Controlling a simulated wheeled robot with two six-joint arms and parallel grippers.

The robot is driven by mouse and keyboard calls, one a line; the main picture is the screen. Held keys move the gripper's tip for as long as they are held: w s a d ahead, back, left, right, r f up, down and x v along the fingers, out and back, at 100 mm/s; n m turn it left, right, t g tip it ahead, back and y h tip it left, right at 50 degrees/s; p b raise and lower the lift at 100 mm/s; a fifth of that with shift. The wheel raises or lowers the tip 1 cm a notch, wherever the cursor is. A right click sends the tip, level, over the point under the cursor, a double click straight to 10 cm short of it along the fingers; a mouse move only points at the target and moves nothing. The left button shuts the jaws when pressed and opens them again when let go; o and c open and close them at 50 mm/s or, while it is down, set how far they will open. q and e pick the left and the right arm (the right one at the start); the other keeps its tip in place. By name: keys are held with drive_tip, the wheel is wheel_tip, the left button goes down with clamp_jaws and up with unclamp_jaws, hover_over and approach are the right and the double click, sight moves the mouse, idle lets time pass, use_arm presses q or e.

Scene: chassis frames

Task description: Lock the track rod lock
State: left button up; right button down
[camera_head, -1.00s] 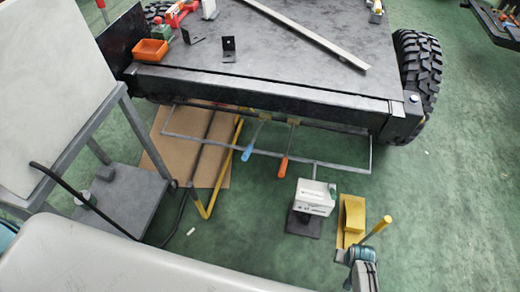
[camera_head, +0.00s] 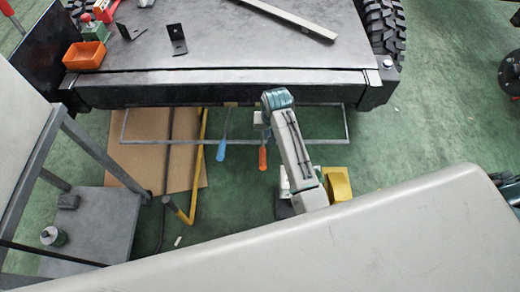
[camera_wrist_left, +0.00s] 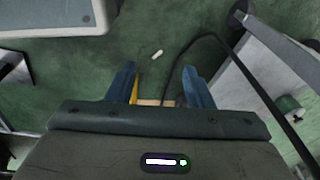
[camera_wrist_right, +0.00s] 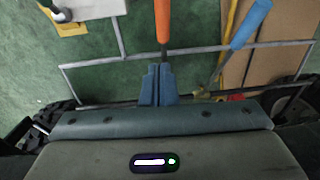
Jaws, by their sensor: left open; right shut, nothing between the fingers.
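Two long levers hang under the front edge of the chassis, one with a blue handle (camera_head: 222,150) and one with an orange handle (camera_head: 263,158). A thin grey rod frame (camera_head: 165,142) runs behind them. I cannot tell from the pictures which lever is the track rod lock. My right gripper (camera_wrist_right: 158,70) is shut and empty, close to the inner end of the orange handle (camera_wrist_right: 162,22); whether they touch is unclear. The blue handle (camera_wrist_right: 250,22) also shows in the right wrist view. My left gripper (camera_wrist_left: 157,88) is open and empty above the floor, away from the levers.
The chassis beam (camera_head: 220,88) is just above the levers. A yellow bent bar (camera_head: 196,165) and brown board (camera_head: 140,180) lie left of them. A yellow block (camera_head: 337,184) is at right. A grey stand (camera_head: 100,225) is at left.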

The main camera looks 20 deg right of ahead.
drive_tip(key=b, duration=0.1)
hover_over(264, 156)
drive_tip(key=d, duration=0.1)
wheel_tip(264, 156, down, 9)
drive_tip(key=f, duration=0.3)
drive_tip(key=shift+a+f, duration=0.35)
drive_tip(key=shift+f, duration=0.05)
use_arm(q)
drive_tip(key=shift+w+d+r, duration=0.1)
drive_tip(key=shift+w+r, duration=0.25)
drive_tip(key=shift+r, duration=0.35)
drive_tip(key=shift+w+d+r, duration=0.1)
drive_tip(key=shift+w+r, duration=0.25)
drive_tip(key=shift+r, duration=0.3)
drive_tip(key=shift+w+d+r, duration=0.1)
drive_tip(key=shift+w+r, duration=0.25)
drive_tip(key=shift+r, duration=0.35)
use_arm(e)
drive_tip(key=shift+s+a+f, duration=0.15)
drive_tip(key=shift+s+f, duration=0.05)
drive_tip(key=shift+f, duration=0.25)
use_arm(q)
drive_tip(key=shift+a, duration=0.1)
